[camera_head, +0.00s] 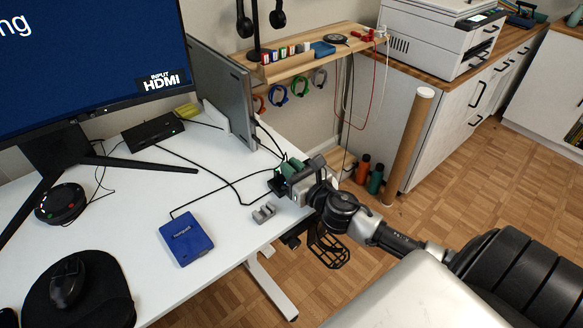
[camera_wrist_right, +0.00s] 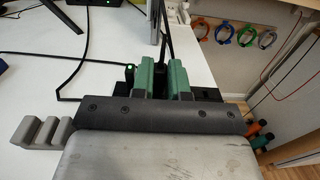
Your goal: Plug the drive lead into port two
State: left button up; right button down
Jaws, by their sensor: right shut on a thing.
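My right gripper (camera_head: 289,170) is at the right edge of the white desk, over a small black box (camera_head: 277,186). In the right wrist view its green fingers (camera_wrist_right: 161,80) are close together around a narrow dark piece, which looks like the end of the drive lead. The fingers hide most of it and the box's ports. A green light (camera_wrist_right: 130,72) shows on a black part just left of the fingers. The blue drive (camera_head: 187,240) lies flat on the desk, with a black lead (camera_head: 204,208) running from it toward the gripper. My left gripper is out of view.
A grey slotted holder (camera_head: 264,213) stands left of the gripper, near the desk's edge. A black dock (camera_head: 152,131) sits behind, with cables crossing the desk. A grey upright panel (camera_head: 224,90) stands behind the gripper.

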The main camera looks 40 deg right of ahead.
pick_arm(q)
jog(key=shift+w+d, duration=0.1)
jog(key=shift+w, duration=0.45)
pick_arm(e)
jog(key=shift+f, duration=0.25)
jog(key=c, duration=1.4)
grip_release()
jog(key=o, duration=0.3)
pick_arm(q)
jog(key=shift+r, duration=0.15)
pick_arm(e)
jog(key=shift+o, duration=0.2)
jog(key=shift+s, duration=0.3)
jog(key=s, duration=0.3)
jog(key=s+b, duration=0.1)
jog(key=s, duration=0.5)
jog(key=shift+s+d, duration=0.15)
jog(key=shift+d, duration=0.1)
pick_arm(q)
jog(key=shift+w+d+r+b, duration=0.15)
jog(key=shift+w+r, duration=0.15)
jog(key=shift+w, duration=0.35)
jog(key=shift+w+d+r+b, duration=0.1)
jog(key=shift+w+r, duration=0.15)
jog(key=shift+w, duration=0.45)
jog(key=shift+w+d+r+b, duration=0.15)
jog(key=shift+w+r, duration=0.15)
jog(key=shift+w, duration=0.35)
pick_arm(e)
jog(key=shift+s, duration=0.45)
